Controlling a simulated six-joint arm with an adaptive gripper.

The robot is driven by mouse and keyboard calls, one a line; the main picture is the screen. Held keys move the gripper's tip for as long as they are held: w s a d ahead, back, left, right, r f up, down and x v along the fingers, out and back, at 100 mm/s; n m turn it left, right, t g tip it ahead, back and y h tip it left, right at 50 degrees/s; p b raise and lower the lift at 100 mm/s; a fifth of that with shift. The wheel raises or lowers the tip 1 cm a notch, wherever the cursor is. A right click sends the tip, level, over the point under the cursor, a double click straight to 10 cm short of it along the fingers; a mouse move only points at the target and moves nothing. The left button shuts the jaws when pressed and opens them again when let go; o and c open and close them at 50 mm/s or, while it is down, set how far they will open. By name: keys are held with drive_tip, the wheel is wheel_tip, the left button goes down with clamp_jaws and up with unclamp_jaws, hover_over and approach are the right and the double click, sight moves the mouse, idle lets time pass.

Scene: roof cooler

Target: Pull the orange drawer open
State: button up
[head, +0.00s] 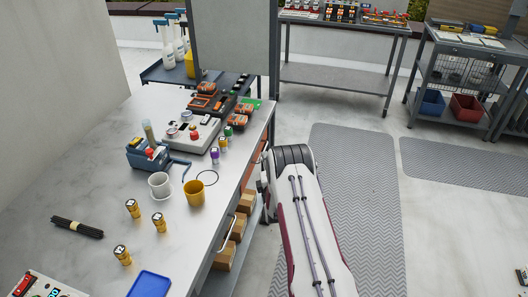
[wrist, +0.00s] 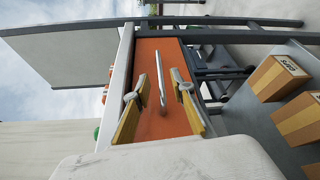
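The orange drawer (wrist: 164,55) fills the middle of the wrist view, and its front looks flush with the bench, though its edges are partly covered. Its silver bar handle (wrist: 161,82) stands out from the front. My gripper (wrist: 157,86) is open, with one yellow-padded finger on each side of the handle and visible gaps between. Whether the fingertips touch the drawer front cannot be told. In the head view the drawer shows only as a narrow orange strip (head: 254,158) under the bench edge. My arm hides the gripper there.
The bench top (head: 100,190) holds a white mug (head: 160,186), a yellow cup (head: 194,193), several numbered brass pieces and electronic devices. Cardboard boxes (wrist: 276,78) sit on a shelf beside the drawer. Open floor with grey mats (head: 360,180) lies right of the bench.

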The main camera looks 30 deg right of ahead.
sight(264, 150)
drive_tip(key=shift+x, duration=3.5)
clamp_jaws()
